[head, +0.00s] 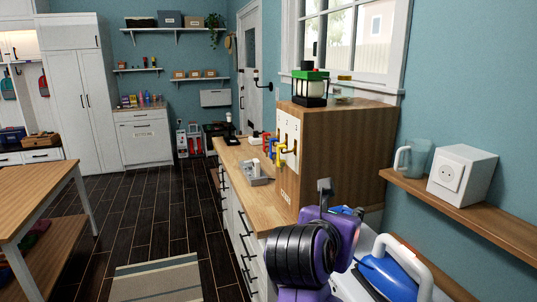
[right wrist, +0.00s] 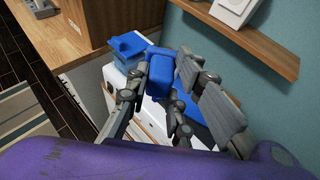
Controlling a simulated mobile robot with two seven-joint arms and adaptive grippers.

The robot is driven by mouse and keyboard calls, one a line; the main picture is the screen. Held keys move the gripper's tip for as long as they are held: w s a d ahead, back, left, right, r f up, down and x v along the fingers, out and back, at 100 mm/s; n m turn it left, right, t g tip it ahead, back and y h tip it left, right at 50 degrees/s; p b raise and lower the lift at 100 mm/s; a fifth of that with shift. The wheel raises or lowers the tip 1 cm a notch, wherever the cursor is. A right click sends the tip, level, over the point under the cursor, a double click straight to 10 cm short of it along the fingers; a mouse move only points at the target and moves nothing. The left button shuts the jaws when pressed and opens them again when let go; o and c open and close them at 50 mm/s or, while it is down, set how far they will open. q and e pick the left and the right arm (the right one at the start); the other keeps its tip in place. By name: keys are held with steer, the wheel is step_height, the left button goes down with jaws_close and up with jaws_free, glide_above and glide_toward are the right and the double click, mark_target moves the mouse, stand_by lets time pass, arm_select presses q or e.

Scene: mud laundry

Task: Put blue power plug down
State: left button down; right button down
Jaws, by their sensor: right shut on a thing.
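The blue power plug (right wrist: 158,76) shows in the right wrist view as a blocky blue piece between the grey fingers of my right gripper (right wrist: 164,68). The gripper is shut on it and holds it above the white surface past the end of the wooden counter. The fingers hide part of the plug. In the head view my purple right arm covers most of the gripper, and only a little blue (head: 341,210) shows beside it. My left gripper is in neither view.
A blue and white iron (head: 388,277) stands close to the right of my arm. A wooden cabinet (head: 340,150) stands on the counter (head: 240,163).

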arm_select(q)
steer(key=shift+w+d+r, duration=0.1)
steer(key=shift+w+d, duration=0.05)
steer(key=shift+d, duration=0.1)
arm_select(e)
steer(key=s+d+f, duration=0.1)
steer(key=s+f, duration=0.7)
steer(key=f, duration=0.4)
steer(key=shift+d+n+y, duration=0.2)
steer(key=shift+n+y, duration=0.1)
steer(key=shift+s, duration=0.1)
steer(key=shift+f, duration=0.1)
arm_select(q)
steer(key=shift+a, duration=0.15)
